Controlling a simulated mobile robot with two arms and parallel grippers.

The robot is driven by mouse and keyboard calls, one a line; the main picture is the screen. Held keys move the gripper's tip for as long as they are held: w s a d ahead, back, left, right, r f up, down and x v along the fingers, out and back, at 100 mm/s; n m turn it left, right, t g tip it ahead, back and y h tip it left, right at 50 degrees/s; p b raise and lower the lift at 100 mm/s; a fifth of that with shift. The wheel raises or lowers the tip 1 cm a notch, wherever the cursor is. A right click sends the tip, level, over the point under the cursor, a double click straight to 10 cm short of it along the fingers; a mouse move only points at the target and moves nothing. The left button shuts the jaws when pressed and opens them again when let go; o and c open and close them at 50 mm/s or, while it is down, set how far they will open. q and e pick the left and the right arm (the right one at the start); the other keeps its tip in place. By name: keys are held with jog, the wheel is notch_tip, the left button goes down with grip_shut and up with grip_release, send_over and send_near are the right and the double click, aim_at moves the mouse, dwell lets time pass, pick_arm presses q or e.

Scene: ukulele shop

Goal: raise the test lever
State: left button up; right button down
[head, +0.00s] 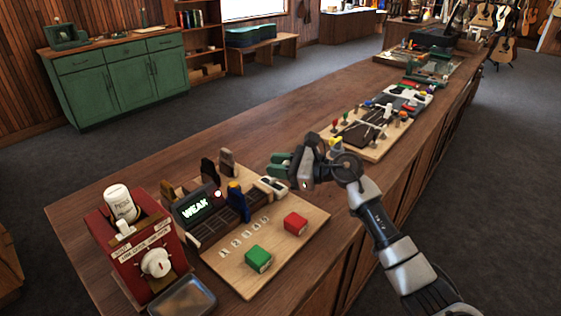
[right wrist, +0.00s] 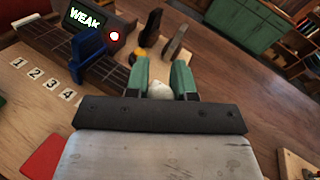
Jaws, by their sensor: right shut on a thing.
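A wooden board (head: 290,250) on the counter carries a ukulele neck and a dark display box (head: 193,207) reading "WEAK" with a red light. My right gripper (head: 279,164) is over the far right end of the board. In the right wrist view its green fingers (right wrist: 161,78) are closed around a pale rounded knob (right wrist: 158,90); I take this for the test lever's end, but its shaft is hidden. A blue clamp-like piece (head: 238,203) stands on the neck beside the display. My left gripper is not in view.
A red button (head: 295,223) and a green button (head: 258,259) are on the board. A red box with a white dial (head: 156,263) stands left of it. Dark and brown upright pieces (head: 227,161) rise behind the neck. The counter (head: 330,98) has clear room behind the gripper.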

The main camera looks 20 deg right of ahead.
jog(key=h+p, duration=0.1)
jog(key=w+r+g+p, duration=0.1)
jog(key=p, duration=0.1)
jog(key=shift+w+a+r+m+g+h, duration=0.1)
jog(key=shift+w+a+m+g+h, duration=0.2)
jog(key=shift+a+m+h, duration=0.1)
jog(key=shift+w+a+m+g+h+p, duration=0.3)
jog(key=shift+w+a+g+h+p, duration=0.15)
jog(key=shift+w+g+h+p, duration=0.45)
jog(key=shift+w+a+f+m+g+h, duration=0.35)
jog(key=shift+w+f+g+h, duration=0.2)
jog(key=shift+g, duration=0.35)
jog(key=shift+w+a+f+m+g+h, duration=0.2)
jog(key=shift+w+a+g+h, duration=0.2)
jog(key=shift+g, duration=0.25)
jog(key=shift+w+a+f+m+g+h, duration=0.1)
jog(key=shift+w+a+f+g+h, duration=0.15)
jog(key=shift+g+h, duration=0.3)
jog(key=shift+d, duration=0.15)
jog(key=c, duration=1)
grip_release()
jog(key=shift+w, duration=0.15)
jog(key=shift+o, duration=0.2)
jog(key=shift+b, duration=0.3)
